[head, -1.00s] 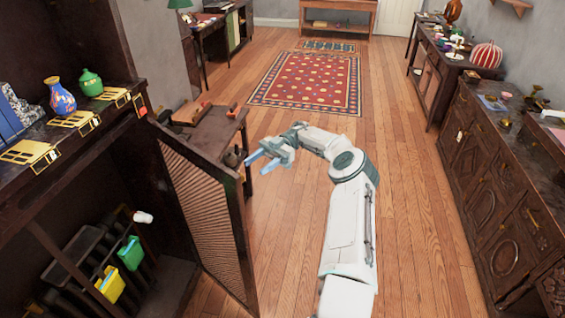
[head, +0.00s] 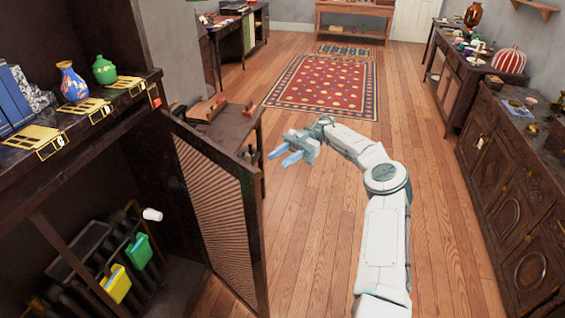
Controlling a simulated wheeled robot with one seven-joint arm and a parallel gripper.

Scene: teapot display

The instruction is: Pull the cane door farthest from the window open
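A dark-framed door with a woven cane panel (head: 212,208) stands swung out from the dark cabinet (head: 110,105) at the left. The open compartment behind it shows. My gripper (head: 280,159) is to the right of the door's upper outer corner, apart from it. Its two pale blue fingers are spread, with nothing between them, and point left. No window shows in this view, and no second cane door can be made out.
Inside the cabinet are a green container (head: 138,251), a yellow container (head: 116,283) and a white cup-like object (head: 152,214). A wooden table (head: 225,125) stands behind the door. A dark sideboard (head: 505,180) lines the right. Wood floor around the red rug (head: 322,88) is clear.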

